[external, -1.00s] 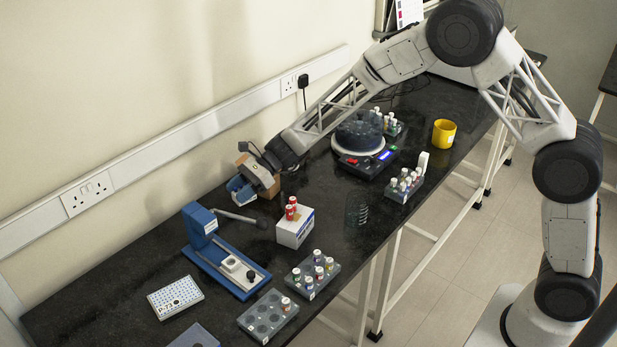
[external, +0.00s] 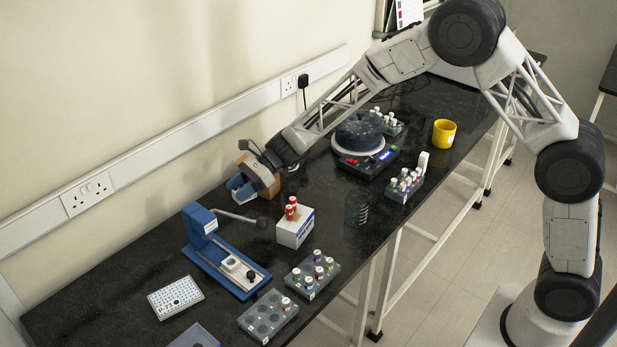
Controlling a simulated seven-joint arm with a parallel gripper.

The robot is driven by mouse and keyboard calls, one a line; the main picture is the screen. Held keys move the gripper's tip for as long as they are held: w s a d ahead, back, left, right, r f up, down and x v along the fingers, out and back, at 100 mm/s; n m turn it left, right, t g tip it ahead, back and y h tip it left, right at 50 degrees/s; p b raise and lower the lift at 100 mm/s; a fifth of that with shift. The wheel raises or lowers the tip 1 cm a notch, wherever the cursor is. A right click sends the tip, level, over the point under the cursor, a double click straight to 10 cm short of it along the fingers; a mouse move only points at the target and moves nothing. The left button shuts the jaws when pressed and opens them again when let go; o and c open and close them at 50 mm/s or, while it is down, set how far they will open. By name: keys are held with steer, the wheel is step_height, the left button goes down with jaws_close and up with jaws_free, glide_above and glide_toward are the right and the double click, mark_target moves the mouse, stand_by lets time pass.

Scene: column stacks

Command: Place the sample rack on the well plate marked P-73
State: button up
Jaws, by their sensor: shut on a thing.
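The well plate marked P-73 (external: 175,297) is a white plate with dark blue wells, lying flat on the bench at the lower left. My gripper (external: 245,180) is at the far side of the bench near the wall, well away from the plate. It is shut on a blue box-like thing (external: 238,188), seen small and partly covered; I cannot tell for certain that it is the sample rack. Grey racks with capped vials stand at the front (external: 312,275), at the lower front (external: 267,318) and near the yellow cup (external: 404,186).
A blue press (external: 225,262) with a long lever stands between my gripper and the plate. A white box (external: 295,229) with red-capped vials is right of it. A brown carton (external: 268,186) is beside my gripper. A blue-grey plate (external: 195,337) lies at the bottom edge.

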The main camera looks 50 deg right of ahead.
steer(key=d+r+m+t+h, duration=0.5)
steer(key=d+r+m+h, duration=0.25)
steer(key=d, duration=0.55)
steer(key=d+r+m+t+h, duration=0.6)
steer(key=d+r+m, duration=0.15)
steer(key=d, duration=0.65)
steer(key=s+a+f+m, duration=0.1)
steer(key=s+a, duration=0.2)
steer(key=a, duration=1.4)
steer(key=s+a+f, duration=0.1)
steer(key=s+a, duration=0.1)
steer(key=a, duration=1.5)
steer(key=s+a+f, duration=1.3)
steer(key=a+f, duration=0.1)
steer(key=f, duration=0.1)
steer(key=shift+a+f, duration=0.2)
steer(key=shift+f, duration=0.1)
steer(key=shift+w, duration=0.1)
